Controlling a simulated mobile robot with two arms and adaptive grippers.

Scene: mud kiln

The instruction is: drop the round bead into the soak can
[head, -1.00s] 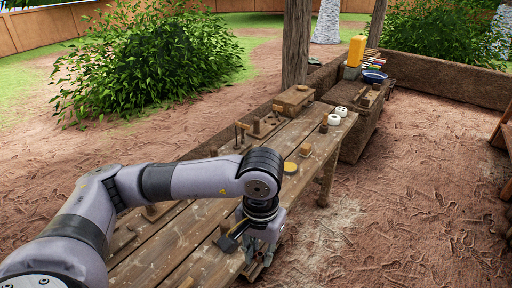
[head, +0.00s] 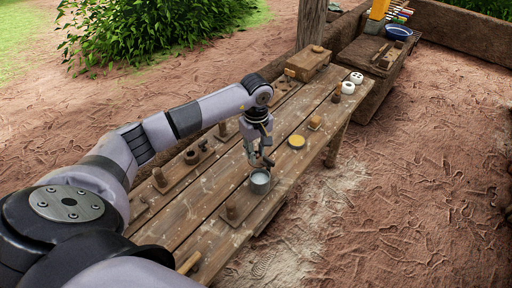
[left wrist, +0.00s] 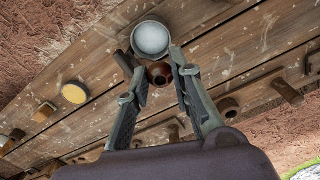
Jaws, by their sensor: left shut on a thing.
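The soak can (head: 260,186) is a small grey metal can with a pale inside, standing upright on the wooden bench. My left gripper (head: 262,160) points down at the can, close over its back rim. In the left wrist view, the can (left wrist: 151,40) shows as a pale round just beyond the fingertips. The round bead (left wrist: 159,74) is reddish brown with a dark hole, and it sits between the fingers of my left gripper (left wrist: 152,72), which is shut on it. In the head view the bead is too small to make out. My right gripper is not in view.
The bench (head: 205,215) carries a yellow disc (head: 297,142), several wooden pegs and blocks, and white round pieces (head: 348,88) at the far end. A blue bowl (head: 398,32) is farther back.

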